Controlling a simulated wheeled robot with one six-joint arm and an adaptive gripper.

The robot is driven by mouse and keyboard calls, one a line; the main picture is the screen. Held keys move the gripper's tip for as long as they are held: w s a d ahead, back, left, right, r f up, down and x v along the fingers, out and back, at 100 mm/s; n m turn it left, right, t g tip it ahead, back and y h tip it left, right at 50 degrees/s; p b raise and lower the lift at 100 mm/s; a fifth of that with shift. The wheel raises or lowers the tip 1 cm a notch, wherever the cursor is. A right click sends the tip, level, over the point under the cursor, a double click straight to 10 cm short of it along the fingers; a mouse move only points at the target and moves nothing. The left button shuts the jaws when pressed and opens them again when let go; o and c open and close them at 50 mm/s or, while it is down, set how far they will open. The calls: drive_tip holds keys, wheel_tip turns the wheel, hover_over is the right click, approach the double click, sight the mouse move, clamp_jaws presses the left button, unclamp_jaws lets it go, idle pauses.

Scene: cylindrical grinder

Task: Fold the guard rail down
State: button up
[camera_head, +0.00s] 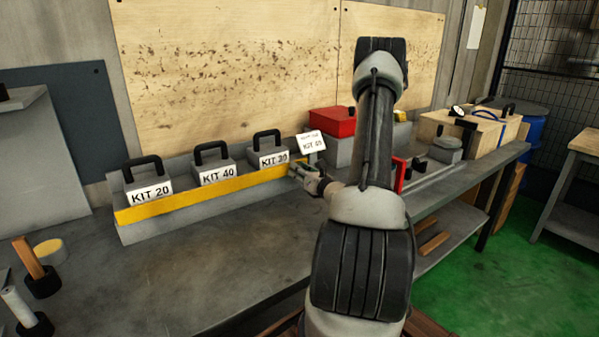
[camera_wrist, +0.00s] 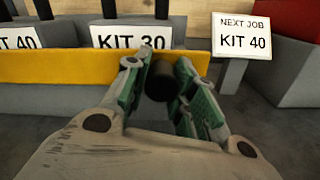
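The guard rail (camera_head: 215,194) is a yellow bar along the front of the grey kit rack, standing up in front of the kits. It also shows in the wrist view (camera_wrist: 60,68). A dark round knob (camera_wrist: 162,80) sticks out from the rail near its right end. My gripper (camera_head: 308,174) is at that right end. In the wrist view my gripper (camera_wrist: 160,90) has its green-padded fingers open, one on each side of the knob. I cannot tell whether either pad touches it. My arm hides part of the bench in the head view.
Blocks with black handles, KIT 20 (camera_head: 148,186), KIT 40 (camera_head: 215,168) and KIT 30 (camera_head: 270,154), stand behind the rail. A card (camera_wrist: 244,36) reads "NEXT JOB KIT 40". A red box (camera_head: 331,121) stands to the right. The bench front (camera_head: 190,270) is mostly clear.

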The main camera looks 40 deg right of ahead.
drive_tip(key=shift+s+f+t, duration=0.15)
drive_tip(key=shift+f+t, duration=0.1)
drive_tip(key=shift+t, duration=0.55)
drive_tip(key=o, duration=1)
drive_tip(key=shift+s, duration=0.1)
drive_tip(key=s, duration=0.4)
drive_tip(key=s+f, duration=0.1)
drive_tip(key=s, duration=0.6)
drive_tip(key=shift+s+a+f, duration=0.3)
drive_tip(key=shift+s+a, duration=0.05)
